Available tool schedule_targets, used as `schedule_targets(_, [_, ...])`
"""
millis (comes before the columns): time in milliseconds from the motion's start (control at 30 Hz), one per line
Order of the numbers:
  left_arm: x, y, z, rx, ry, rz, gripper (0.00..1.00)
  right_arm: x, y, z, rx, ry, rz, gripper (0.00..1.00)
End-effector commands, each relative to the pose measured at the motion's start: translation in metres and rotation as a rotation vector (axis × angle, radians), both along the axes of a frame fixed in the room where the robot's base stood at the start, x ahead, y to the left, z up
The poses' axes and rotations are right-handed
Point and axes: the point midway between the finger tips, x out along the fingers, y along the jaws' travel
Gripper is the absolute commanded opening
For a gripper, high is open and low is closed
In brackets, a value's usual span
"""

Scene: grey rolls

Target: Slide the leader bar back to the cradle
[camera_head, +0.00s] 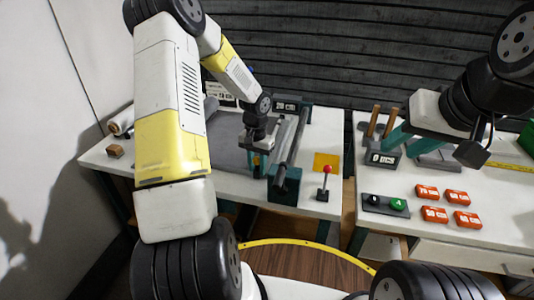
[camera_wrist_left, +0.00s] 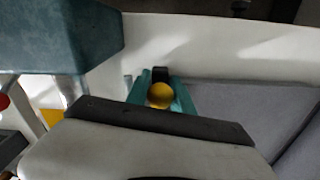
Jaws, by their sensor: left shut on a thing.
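My left gripper (camera_head: 257,170) reaches down over the left table beside the roll. In the left wrist view its teal fingers (camera_wrist_left: 160,94) are shut on a yellow knob (camera_wrist_left: 159,95), which I take to be on the leader bar. The bar itself is mostly hidden by my gripper. A long grey roll (camera_head: 291,142) lies just right of the gripper, with a teal end block (camera_head: 284,187) at its near end; this looks like the cradle. A grey sheet (camera_head: 226,143) lies flat left of the roll. My right gripper (camera_head: 412,143) hangs over the right table, fingers apart and empty.
A red-knobbed lever (camera_head: 325,180) and yellow patch (camera_head: 325,162) are right of the roll.

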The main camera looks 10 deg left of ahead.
Motion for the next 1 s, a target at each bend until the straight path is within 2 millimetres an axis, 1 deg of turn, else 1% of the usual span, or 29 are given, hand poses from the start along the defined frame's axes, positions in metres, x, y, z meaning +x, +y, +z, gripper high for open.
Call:
schedule_targets(400, [0.001,0.000,0.001,0.001,-0.002,0.000,0.00,0.000,0.000,0.000,0.000,0.000,0.000,0.36])
schedule_targets(567, [0.001,0.010,0.001,0.001,-0.003,0.001,0.00,0.000,0.000,0.000,0.000,0.000,0.000,0.36])
schedule_targets(667, [0.002,0.026,0.001,0.001,-0.004,0.004,0.00,0.000,0.000,0.000,0.000,0.000,0.000,0.36])
schedule_targets(767, [0.003,0.050,0.001,0.002,-0.004,0.006,0.00,0.000,0.000,0.000,0.000,0.000,0.000,0.36])
schedule_targets(867, [0.004,0.080,0.001,0.002,-0.005,0.008,0.00,0.000,0.000,0.000,0.000,0.000,0.000,0.36])
schedule_targets(900, [0.004,0.094,0.001,0.003,-0.004,0.008,0.00,0.000,0.000,0.000,0.000,0.000,0.000,0.36])
schedule_targets(967, [0.005,0.114,0.001,0.002,-0.005,0.008,0.00,0.000,0.000,0.000,0.000,0.000,0.000,0.36])
schedule_targets(1000, [0.005,0.128,0.001,0.003,-0.005,0.009,0.00,0.000,0.000,0.000,0.000,0.000,0.000,0.36])
